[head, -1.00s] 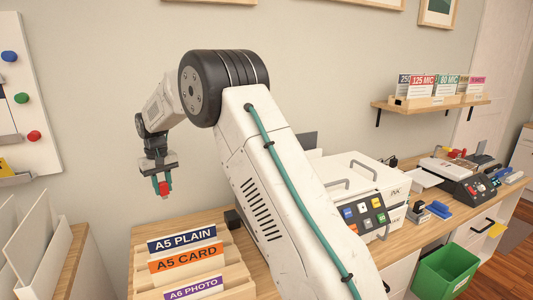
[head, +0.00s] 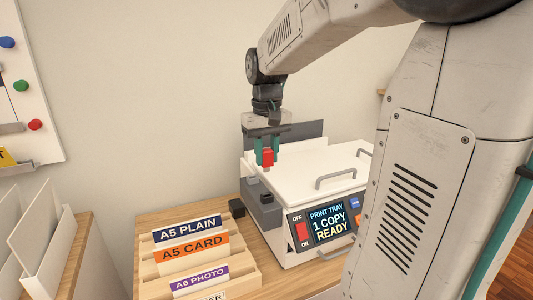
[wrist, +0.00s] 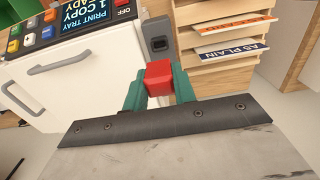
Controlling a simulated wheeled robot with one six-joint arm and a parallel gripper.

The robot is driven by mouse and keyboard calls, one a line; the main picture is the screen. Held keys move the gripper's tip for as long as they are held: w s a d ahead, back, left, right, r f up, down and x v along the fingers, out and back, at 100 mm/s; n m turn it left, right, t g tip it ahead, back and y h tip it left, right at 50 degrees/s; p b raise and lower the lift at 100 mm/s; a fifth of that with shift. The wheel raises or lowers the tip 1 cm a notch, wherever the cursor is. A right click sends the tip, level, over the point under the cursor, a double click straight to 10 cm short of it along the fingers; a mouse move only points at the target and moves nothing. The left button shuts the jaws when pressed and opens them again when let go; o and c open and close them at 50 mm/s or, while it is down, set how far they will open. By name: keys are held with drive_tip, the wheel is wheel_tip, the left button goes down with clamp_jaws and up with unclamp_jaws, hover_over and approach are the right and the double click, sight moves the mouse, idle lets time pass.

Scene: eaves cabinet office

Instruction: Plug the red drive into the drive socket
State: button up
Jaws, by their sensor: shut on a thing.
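The red drive (head: 267,157) is held upright between the teal fingers of my gripper (head: 266,158), which is shut on it. In the wrist view the red drive (wrist: 159,77) sits between the fingertips of my gripper (wrist: 159,84). The drive socket looks to be the dark slot in the grey block (wrist: 157,37) on the printer's side, just past the drive in the wrist view. In the head view the grey block (head: 264,209) stands below the drive. The drive is apart from it, in the air above.
The white printer (head: 305,183) has a lit panel (head: 328,224) reading "1 COPY READY" and grey handles. A wooden paper rack (head: 190,250) with labelled dividers stands to the left of the printer. A small black block (head: 237,208) sits between them.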

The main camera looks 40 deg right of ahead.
sight(267, 166)
drive_tip(key=shift+s+f, duration=0.1)
idle(0.3)
drive_tip(key=shift+f, duration=2.85)
drive_tip(key=shift+f, duration=1.25)
drive_tip(key=o, duration=1)
wheel_tip(267, 166, up, 8)
drive_tip(key=shift+f, duration=0.1)
drive_tip(key=shift+f, duration=0.1)
